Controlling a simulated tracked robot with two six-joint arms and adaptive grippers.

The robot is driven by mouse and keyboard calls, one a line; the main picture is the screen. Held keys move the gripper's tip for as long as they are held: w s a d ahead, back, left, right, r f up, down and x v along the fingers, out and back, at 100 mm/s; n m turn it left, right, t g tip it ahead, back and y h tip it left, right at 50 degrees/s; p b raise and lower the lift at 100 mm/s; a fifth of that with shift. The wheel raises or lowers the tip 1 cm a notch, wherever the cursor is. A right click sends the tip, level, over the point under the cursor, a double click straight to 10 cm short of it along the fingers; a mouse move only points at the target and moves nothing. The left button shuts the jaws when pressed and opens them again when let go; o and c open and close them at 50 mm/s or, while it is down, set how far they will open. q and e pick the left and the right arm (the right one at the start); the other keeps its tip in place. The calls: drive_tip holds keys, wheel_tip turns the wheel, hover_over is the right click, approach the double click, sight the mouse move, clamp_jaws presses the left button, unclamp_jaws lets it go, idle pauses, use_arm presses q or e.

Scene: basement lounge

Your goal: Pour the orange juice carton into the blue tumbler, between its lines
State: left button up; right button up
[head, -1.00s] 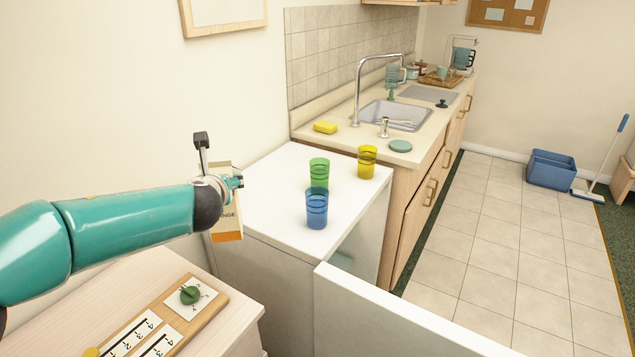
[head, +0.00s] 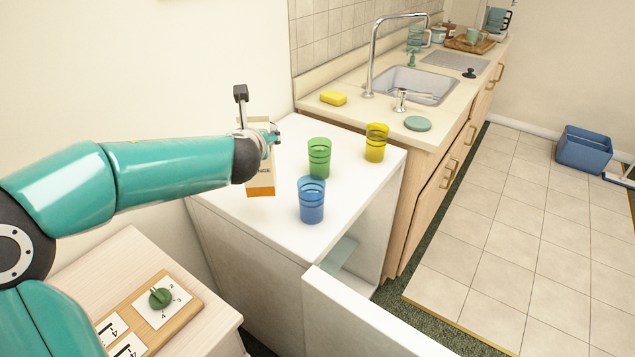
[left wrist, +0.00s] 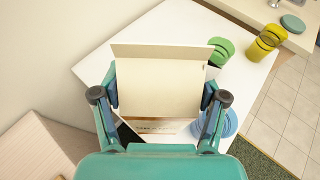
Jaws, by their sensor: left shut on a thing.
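The orange juice carton (head: 261,181), white with an orange base band, is upright in my left gripper (head: 268,142). In the left wrist view the two fingers of the left gripper (left wrist: 160,105) press on both sides of the carton (left wrist: 160,85). The carton is over the left part of the white cabinet top, left of the blue tumbler (head: 311,201). The blue tumbler stands upright with dark lines around it; in the left wrist view it is partly hidden behind a finger (left wrist: 229,124). I cannot make out juice in it. My right gripper is not in view.
A green tumbler (head: 319,157) stands just behind the blue one, and a yellow tumbler (head: 376,142) farther right. The white cabinet (head: 350,215) has its door (head: 365,325) open. A wooden board with a green knob (head: 160,298) lies at lower left.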

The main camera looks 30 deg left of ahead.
use_arm(q)
drive_tip(key=f+b, duration=0.2)
drive_tip(key=s+a+f+b, duration=0.1)
drive_tip(key=f+b, duration=0.1)
drive_tip(key=s+a+f+b, duration=0.1)
drive_tip(key=f+b, duration=0.2)
drive_tip(key=shift+s+f, duration=0.1)
drive_tip(key=shift+s+f+b, duration=0.1)
drive_tip(key=shift+f+b, duration=0.25)
drive_tip(key=shift+f, duration=0.05)
drive_tip(key=shift+f+b, duration=0.35)
drive_tip(key=shift+r, duration=0.1)
